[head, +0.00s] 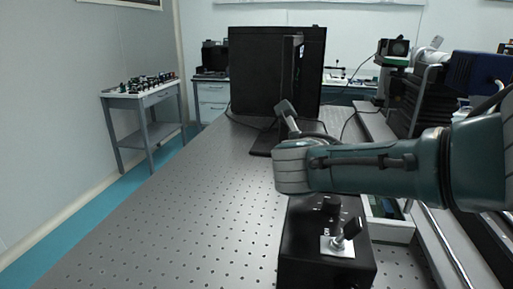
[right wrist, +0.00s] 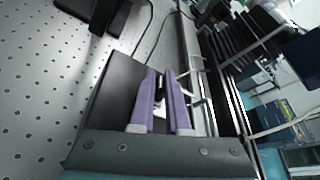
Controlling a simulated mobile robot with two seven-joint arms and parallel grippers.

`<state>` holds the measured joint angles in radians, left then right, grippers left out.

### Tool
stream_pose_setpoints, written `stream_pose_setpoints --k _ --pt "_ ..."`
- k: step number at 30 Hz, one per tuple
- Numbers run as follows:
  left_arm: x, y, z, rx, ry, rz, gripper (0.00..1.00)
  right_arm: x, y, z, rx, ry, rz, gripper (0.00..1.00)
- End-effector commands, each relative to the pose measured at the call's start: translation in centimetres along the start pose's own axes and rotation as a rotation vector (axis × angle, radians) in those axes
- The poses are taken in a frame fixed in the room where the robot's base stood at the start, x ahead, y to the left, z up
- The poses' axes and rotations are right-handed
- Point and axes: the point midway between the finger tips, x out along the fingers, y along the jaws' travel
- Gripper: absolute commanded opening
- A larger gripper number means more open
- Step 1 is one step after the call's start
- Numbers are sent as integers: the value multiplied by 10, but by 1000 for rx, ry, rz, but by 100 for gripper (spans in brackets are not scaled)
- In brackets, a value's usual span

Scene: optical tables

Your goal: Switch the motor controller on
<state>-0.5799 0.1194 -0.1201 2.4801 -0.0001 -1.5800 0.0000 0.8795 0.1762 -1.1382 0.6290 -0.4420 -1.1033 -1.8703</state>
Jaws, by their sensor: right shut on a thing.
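The black box, which I take for the motor controller (head: 300,245), sits on the table at the lower middle of the head view. On its top are a dark knob (head: 330,204) and a tilted dark lever (head: 348,230) on a silvery plate marked ON. My right arm crosses above its far part and hides my right fingers there. In the right wrist view the box (right wrist: 115,85) lies under my right gripper (right wrist: 162,74). Its purple fingers are shut on a small dark part, with something silvery below it. I cannot tell which control it is. My left gripper is out of view.
A large black monitor (head: 262,70) stands at the back of the perforated table (head: 190,215). Racks and a blue device (head: 480,75) line the right side. A side table (head: 135,105) with small parts stands at the left. The table left of the box is clear.

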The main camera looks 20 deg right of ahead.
Motion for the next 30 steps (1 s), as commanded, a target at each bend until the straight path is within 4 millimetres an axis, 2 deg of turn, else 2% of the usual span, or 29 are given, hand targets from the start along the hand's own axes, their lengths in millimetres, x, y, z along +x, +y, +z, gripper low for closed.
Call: stream_pose_setpoints --k 1,9,17,20,25,30 --pt "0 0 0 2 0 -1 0 0 0 0 -2 0 1 15" --pt "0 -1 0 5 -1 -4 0 0 0 -1 0 1 1 44" --pt "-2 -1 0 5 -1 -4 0 -2 0 0 0 1 2 44" --pt "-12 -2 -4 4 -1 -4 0 -11 -1 2 -1 1 4 44" --pt "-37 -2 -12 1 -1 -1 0 -44 -3 5 -1 2 7 44" --pt "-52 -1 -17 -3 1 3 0 -77 -2 3 0 2 6 44"
